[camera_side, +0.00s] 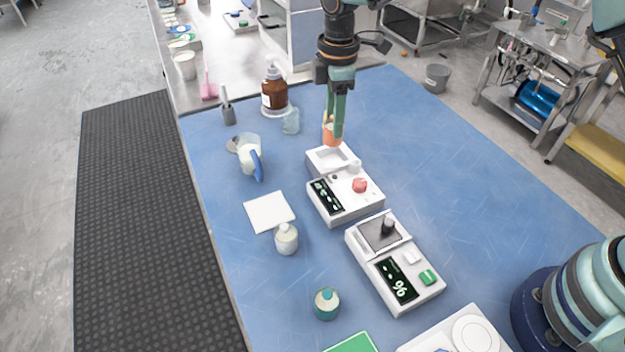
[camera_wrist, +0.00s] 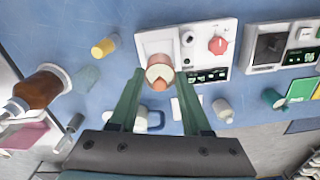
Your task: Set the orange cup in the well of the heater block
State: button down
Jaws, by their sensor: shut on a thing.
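My gripper (camera_side: 337,134) is shut on the orange cup (camera_side: 328,136), holding it between its fingertips. In the side view the cup is just above the far edge of the white heater block (camera_side: 352,213) and appears clear of it. In the wrist view the cup (camera_wrist: 160,77) sits between the green fingers (camera_wrist: 160,76) and overlaps the lower part of the block's square well (camera_wrist: 155,42). The heater block has a dark display and a red knob. The well looks empty where it shows. The cup hides part of it, and the exact gap below the cup is unclear.
A second white device (camera_side: 414,298) with a green button stands nearer the camera. A white jug with a blue handle (camera_side: 257,166), a brown bottle (camera_side: 273,93), a glass (camera_side: 291,121) and a small lidded jar (camera_side: 286,240) stand left. The blue table is clear on the right.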

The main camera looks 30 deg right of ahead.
aim_at(333, 141)
jog(key=shift+f, duration=3)
jog(key=shift+f, duration=0.1)
jog(key=shift+c, duration=1.8)
grip_release()
